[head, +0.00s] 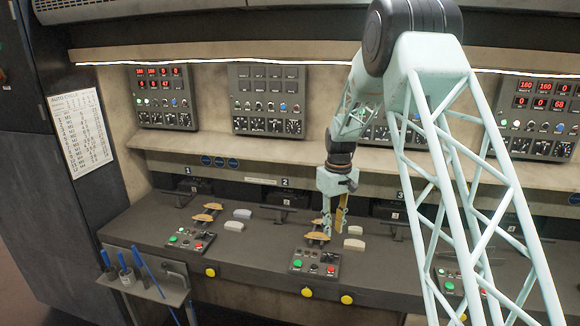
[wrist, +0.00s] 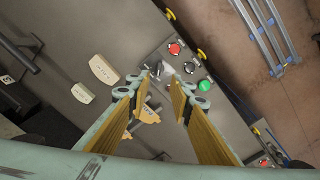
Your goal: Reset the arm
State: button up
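My gripper (head: 333,232) hangs from my pale green arm, pointing down over the second station of the grey bench (head: 130,218). Its two tan-padded fingers are apart, with a gap between them in the wrist view (wrist: 170,85); I see nothing held. Below or beside the fingers are orange-tan pieces on a fixture (head: 316,236), partly hidden by the fingers in the wrist view (wrist: 148,112). Two cream blocks (head: 355,231) lie on the bench to the gripper's right, and they also show in the wrist view (wrist: 104,70).
A button panel (head: 315,263) stands at the bench's front, near the fingers. The first station has a similar tan fixture (head: 207,212), cream blocks (head: 234,226) and a button panel (head: 190,240). Control panels (head: 268,99) line the wall behind. A side shelf (head: 150,288) holds blue-handled tools.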

jog(key=s+r+m+t+b, duration=0.2)
jog(key=s+r+b, duration=0.3)
jog(key=s+r, duration=1.95)
jog(key=s+f+m+t+b, duration=0.2)
jog(key=s+b, duration=0.3)
jog(key=s, duration=3.1)
jog(key=shift+f+m+b, duration=0.3)
jog(key=shift+f, duration=0.35)
